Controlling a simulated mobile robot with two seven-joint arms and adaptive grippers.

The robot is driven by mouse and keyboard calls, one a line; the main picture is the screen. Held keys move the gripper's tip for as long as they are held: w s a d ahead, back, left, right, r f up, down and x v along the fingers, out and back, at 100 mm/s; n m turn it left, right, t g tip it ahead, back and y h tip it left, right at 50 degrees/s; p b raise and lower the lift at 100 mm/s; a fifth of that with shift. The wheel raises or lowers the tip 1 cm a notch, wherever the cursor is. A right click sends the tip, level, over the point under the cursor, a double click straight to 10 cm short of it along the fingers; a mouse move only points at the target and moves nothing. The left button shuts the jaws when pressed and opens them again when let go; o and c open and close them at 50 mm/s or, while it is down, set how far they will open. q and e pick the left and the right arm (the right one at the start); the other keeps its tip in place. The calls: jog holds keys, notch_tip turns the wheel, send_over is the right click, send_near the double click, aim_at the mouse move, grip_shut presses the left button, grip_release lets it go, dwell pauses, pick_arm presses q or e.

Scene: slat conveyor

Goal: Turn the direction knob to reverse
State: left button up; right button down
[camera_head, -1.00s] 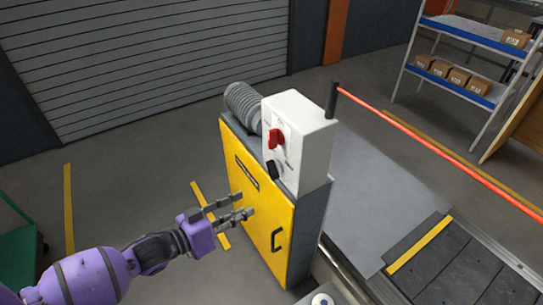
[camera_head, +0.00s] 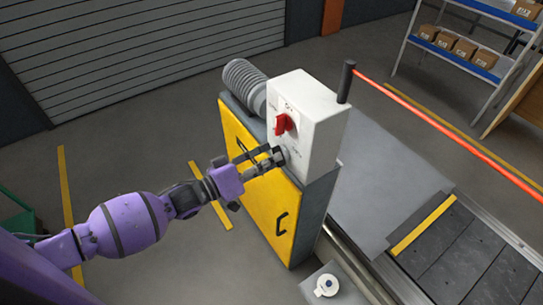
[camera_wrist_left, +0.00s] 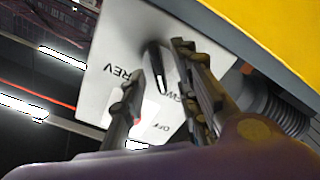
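The white control box (camera_head: 322,115) stands on the yellow-fronted cabinet (camera_head: 250,165). Its red switch (camera_head: 285,123) sits above the lower black direction knob, which my left gripper (camera_head: 281,155) mostly hides in the head view. In the left wrist view the black knob (camera_wrist_left: 159,68) shows between the two fingers of my left gripper (camera_wrist_left: 157,64), with REV and FWD labels on the white panel around it. Whether the other finger touches the knob cannot be told. My right gripper is not in view.
A black post (camera_head: 347,82) with a red bar extends right from beside the box. The slat conveyor (camera_head: 465,255) lies at the right. A small white round device (camera_head: 326,285) sits at the front. Shelves with boxes (camera_head: 455,45) stand far back.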

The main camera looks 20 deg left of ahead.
pick_arm(q)
jog(key=shift+w+d, duration=0.4)
jog(key=shift+d, duration=0.05)
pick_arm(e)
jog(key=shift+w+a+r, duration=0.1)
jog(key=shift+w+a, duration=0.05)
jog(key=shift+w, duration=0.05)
pick_arm(q)
grip_shut()
